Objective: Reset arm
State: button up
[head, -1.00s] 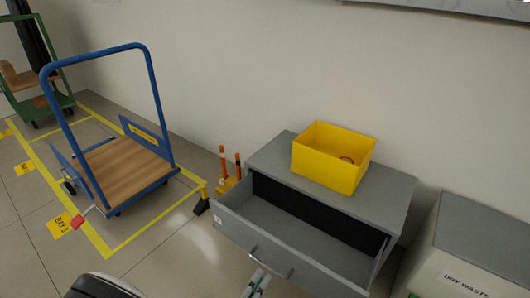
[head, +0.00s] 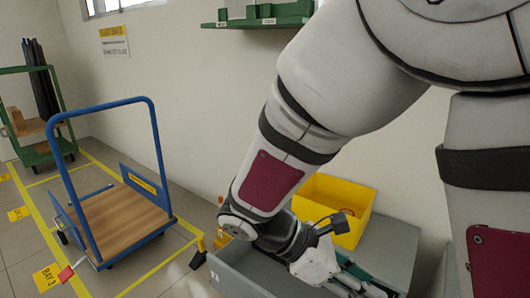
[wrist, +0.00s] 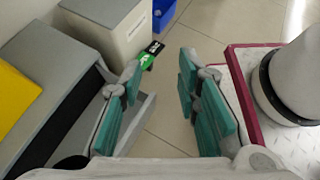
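My arm (head: 315,110) comes in from the upper right of the head view and reaches down in front of the grey drawer cabinet. My gripper (wrist: 160,75) shows in the wrist view with its two teal-padded fingers spread apart. Bare floor tiles show between them and nothing is held. In the head view the gripper (head: 345,280) is low, over or beside the open drawer (head: 235,280), and partly cut off by the frame's bottom edge. My arm hides much of the drawer.
A yellow bin (head: 352,195) stands on the grey cabinet (head: 385,245); it also shows in the wrist view (wrist: 14,98). A grey-topped white bin (wrist: 120,35) and a blue container (wrist: 163,14) lie beyond the fingers.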

jog(key=s+d+r+m+t+y, duration=0.1)
jog(key=s+r+m+y, duration=0.35)
jog(key=s+m, duration=0.45)
jog(key=s+d+r+m+t+y, duration=0.1)
jog(key=s+d+r+m+y, duration=0.1)
jog(key=s+r+m+y, duration=0.4)
jog(key=s+r+m+t+p, duration=0.1)
jog(key=r+t+p, duration=0.1)
jog(key=r+p, duration=1.4)
jog(key=s+r+m+t+p, duration=0.1)
jog(key=s+r+p, duration=0.1)
jog(key=r+p, duration=1.5)
jog(key=shift+s+t+p, duration=0.15)
jog(key=shift+t+p, duration=0.25)
jog(key=shift+p, duration=0.05)
